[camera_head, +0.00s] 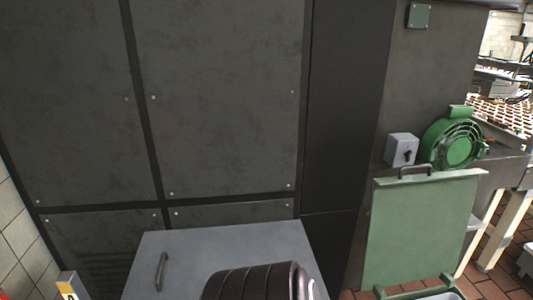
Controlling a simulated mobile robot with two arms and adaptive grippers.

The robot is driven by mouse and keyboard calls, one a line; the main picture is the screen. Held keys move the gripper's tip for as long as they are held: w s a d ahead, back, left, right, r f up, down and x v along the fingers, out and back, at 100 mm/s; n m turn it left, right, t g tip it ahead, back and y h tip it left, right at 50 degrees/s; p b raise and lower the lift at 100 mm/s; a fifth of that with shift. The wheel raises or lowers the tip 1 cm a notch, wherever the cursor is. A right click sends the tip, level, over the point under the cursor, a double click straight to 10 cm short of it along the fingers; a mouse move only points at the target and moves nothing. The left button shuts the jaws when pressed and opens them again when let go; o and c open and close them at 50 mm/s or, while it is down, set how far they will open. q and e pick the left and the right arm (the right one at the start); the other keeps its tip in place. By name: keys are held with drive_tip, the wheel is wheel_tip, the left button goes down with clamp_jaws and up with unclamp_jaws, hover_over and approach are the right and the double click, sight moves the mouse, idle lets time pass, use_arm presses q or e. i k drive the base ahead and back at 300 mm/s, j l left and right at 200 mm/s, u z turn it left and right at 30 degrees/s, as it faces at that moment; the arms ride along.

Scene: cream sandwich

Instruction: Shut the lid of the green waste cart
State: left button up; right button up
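The green waste cart (420,294) shows only as a strip of its rim at the bottom right edge of the head view. Its lid (422,232) is a flat green panel that stands open, nearly upright, behind the rim. A dark handle (415,171) sits on the lid's top edge. The rest of the cart is below the picture. Neither of my grippers is in view.
A grey flat top (225,247) with a handle stands at lower left centre. A dark ribbed shape, unclear what, covers its front. Dark wall panels (215,90) fill the back. A green round machine (455,145) and grey box (402,149) are behind the lid.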

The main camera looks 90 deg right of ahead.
sight(418, 224)
drive_tip(key=z, duration=3.85)
drive_tip(key=k+j+z, duration=0.15)
drive_tip(key=j, duration=0.25)
drive_tip(key=j+z, duration=0.1)
drive_tip(key=j, duration=0.3)
drive_tip(key=k, duration=0.05)
